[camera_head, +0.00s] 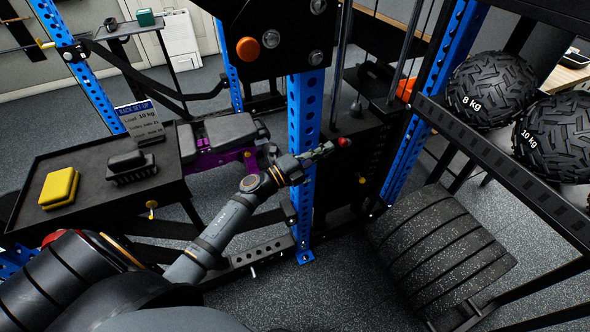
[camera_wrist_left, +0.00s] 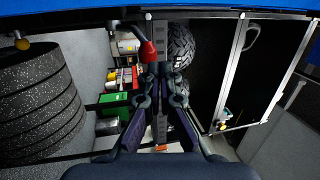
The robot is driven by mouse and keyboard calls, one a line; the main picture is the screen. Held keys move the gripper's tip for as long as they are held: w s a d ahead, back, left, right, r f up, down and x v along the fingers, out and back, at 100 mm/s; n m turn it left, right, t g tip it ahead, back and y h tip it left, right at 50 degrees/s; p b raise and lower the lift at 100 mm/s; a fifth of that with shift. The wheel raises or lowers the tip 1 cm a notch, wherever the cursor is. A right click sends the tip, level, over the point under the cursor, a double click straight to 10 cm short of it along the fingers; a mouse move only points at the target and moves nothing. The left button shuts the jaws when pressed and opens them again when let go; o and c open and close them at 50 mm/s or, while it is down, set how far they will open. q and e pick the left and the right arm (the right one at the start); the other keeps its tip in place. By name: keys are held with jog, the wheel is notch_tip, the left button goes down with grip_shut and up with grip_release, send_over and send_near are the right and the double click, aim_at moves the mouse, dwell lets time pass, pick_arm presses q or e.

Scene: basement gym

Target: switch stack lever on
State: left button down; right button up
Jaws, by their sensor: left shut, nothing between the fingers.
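The stack lever's red knob (camera_head: 344,142) shows beside the blue perforated upright, against the dark weight-stack frame. In the wrist view the red lever end (camera_wrist_left: 148,52) is large, with a thin stem above it. My left gripper (camera_head: 328,149) reaches across the upright from the left, its tips just short of the knob in the picture. In the wrist view the left gripper (camera_wrist_left: 160,72) has its fingers together and empty, with the red end just above and left of the tips. I cannot tell whether they touch. My right gripper is not in view.
A blue upright (camera_head: 304,110) stands right beside my left wrist. A black tray (camera_head: 95,205) with a yellow block (camera_head: 59,187) is at left. A shelf with tyre-tread balls (camera_head: 491,90) is at right, above stacked speckled black plates (camera_head: 440,250).

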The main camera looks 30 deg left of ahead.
pick_arm(q)
jog(key=v, duration=0.9)
jog(key=shift+r, duration=0.35)
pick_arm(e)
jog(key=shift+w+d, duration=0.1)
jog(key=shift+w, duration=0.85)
pick_arm(q)
jog(key=shift+s+a, duration=0.1)
jog(key=shift+s, duration=0.15)
